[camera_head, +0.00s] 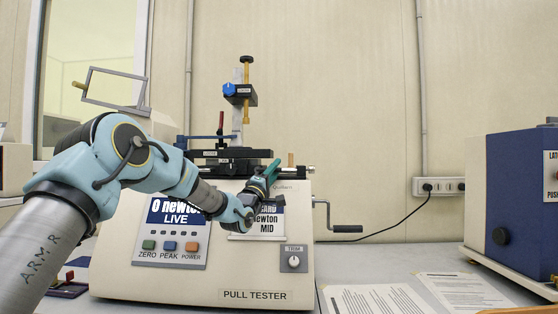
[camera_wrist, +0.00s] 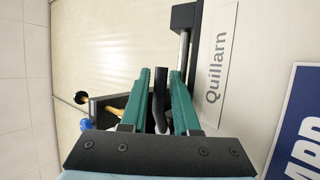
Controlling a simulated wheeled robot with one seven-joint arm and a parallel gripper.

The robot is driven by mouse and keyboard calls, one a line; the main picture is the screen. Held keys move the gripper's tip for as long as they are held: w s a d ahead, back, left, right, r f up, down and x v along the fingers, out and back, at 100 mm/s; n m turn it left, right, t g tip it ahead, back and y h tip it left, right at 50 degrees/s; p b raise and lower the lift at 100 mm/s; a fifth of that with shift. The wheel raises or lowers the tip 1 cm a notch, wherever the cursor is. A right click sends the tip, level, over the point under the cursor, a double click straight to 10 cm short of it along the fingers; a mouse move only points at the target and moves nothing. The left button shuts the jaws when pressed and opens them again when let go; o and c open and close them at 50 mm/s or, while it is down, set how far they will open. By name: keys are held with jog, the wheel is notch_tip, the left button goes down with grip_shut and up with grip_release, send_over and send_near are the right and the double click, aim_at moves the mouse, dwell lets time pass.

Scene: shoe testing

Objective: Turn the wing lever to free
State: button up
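My gripper (camera_head: 272,170) is at the front right of the pull tester's top slide, just above the display panel. In the wrist view its two green fingers (camera_wrist: 160,74) are apart, with a dark rounded bar (camera_wrist: 160,92) between them. Narrow gaps show beside the bar, so the fingers do not look clamped on it. I cannot tell for certain whether this bar is the wing lever. My gripper hides that spot in the head view. A lever with a red upright (camera_head: 221,122) and a blue arm stands further left on the tester.
The pull tester (camera_head: 254,294) has a crank handle (camera_head: 347,229) at its right side. Its post carries a clamp with a blue knob (camera_head: 229,89). Papers (camera_head: 375,299) lie on the bench to the right. A blue and white machine (camera_head: 520,190) stands at far right.

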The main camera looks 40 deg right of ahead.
jog(key=shift+p+x, duration=0.35)
jog(key=shift+x, duration=0.95)
jog(key=shift+c, duration=0.3)
grip_shut()
